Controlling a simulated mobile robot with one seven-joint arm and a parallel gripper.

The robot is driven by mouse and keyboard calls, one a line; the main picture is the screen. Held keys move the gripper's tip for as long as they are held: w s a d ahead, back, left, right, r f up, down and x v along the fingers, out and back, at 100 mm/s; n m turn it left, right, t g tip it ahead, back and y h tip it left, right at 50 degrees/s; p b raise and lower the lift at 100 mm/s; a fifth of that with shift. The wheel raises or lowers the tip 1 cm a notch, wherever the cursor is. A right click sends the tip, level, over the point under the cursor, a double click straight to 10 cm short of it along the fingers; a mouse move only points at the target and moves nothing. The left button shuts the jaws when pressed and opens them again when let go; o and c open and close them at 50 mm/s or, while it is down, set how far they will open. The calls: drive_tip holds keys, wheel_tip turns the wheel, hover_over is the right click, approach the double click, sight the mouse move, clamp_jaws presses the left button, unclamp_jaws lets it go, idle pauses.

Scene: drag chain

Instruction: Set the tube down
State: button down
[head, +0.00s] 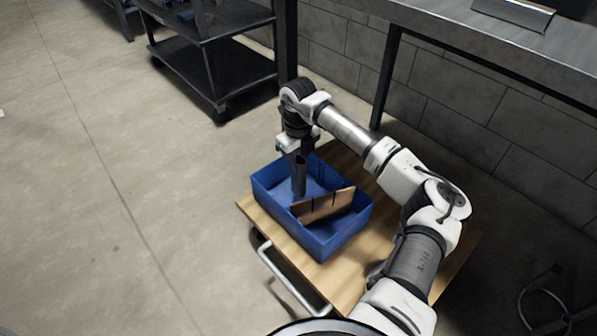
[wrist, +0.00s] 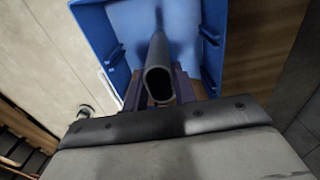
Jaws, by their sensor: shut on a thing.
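A dark grey hollow tube (head: 299,178) hangs roughly upright from my gripper (head: 299,157), over the left part of a blue bin (head: 322,249). My gripper is shut on the tube. In the wrist view the tube (wrist: 158,72) points away from the camera, its open end nearest, with the blue bin (wrist: 95,42) behind it. The tube's lower end appears within the bin's outline; I cannot tell whether it touches the floor of the bin.
A brown slotted divider (head: 323,206) lies tilted in the bin, right of the tube. The bin stands on a wooden-topped cart (head: 385,246) with a metal handle (head: 287,284). A grey bench (head: 460,28) and dark shelving (head: 215,55) stand behind. Open floor lies left.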

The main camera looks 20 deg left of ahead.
drive_tip(key=shift+f+b, duration=0.55)
drive_tip(key=shift+f, duration=1.45)
drive_tip(key=c, duration=1.1)
unclamp_jaws()
wheel_tip(320, 180, up, 12)
drive_tip(key=p, duration=0.4)
drive_tip(key=shift+a, duration=0.1)
